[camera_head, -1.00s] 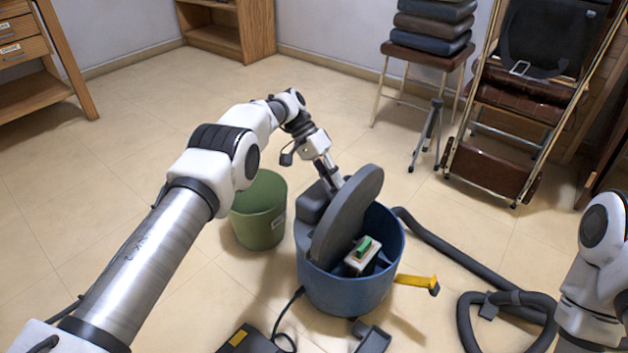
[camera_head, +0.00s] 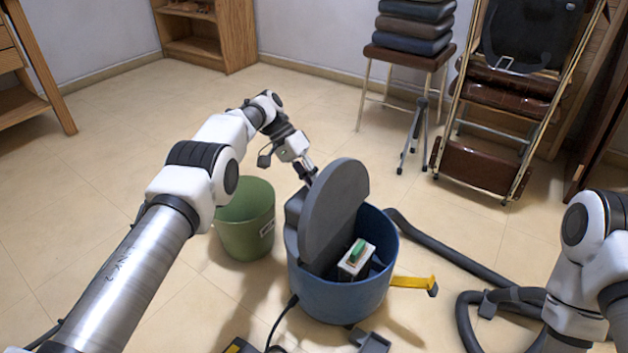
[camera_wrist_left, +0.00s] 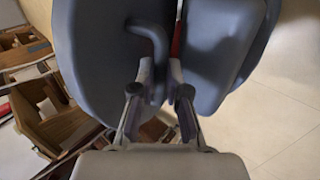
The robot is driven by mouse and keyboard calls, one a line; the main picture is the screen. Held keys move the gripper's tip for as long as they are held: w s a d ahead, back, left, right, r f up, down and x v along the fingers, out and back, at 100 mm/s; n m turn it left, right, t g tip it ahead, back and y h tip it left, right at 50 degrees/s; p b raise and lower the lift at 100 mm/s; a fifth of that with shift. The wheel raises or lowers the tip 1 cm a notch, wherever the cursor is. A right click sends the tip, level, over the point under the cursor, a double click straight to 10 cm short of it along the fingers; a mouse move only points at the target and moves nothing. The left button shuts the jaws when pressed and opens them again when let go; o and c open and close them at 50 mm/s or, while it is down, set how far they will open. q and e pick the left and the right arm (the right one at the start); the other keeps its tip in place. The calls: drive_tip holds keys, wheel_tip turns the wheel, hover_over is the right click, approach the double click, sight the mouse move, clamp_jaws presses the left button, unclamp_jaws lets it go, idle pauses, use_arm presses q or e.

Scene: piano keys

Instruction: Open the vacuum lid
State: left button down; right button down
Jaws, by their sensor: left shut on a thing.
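The grey round vacuum lid (camera_head: 335,215) stands steeply tilted up on the left side of the blue vacuum tub (camera_head: 340,298). The tub's inside shows, with a white and green part (camera_head: 357,255) in it. My left gripper (camera_head: 310,180) is at the back of the lid, its fingertips partly hidden. In the left wrist view my left gripper (camera_wrist_left: 160,80) is shut at the curved grey handle (camera_wrist_left: 152,38) on the lid's outer face; the exact contact is hard to see. My right arm shows at the right edge, but its gripper is out of view.
A green bin (camera_head: 246,222) stands close left of the tub, below my left arm. A dark hose (camera_head: 440,240) lies on the floor to the right. A yellow part (camera_head: 412,282) sticks out right of the tub. A stool (camera_head: 408,55) and folded cart (camera_head: 490,165) stand behind.

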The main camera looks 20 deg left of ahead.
use_arm(q)
drive_tip(key=c, duration=1.6)
unclamp_jaws()
drive_tip(key=shift+a+f, duration=0.25)
drive_tip(key=shift+f, duration=0.3)
drive_tip(key=o, duration=0.4)
drive_tip(key=shift+a+f, duration=0.1)
drive_tip(key=shift+f, duration=0.05)
drive_tip(key=shift+w, duration=0.1)
drive_tip(key=shift+r, duration=0.25)
drive_tip(key=shift+r, duration=0.25)
wheel_tip(320, 180, up, 9)
drive_tip(key=shift+r, duration=0.2)
drive_tip(key=shift+r, duration=0.1)
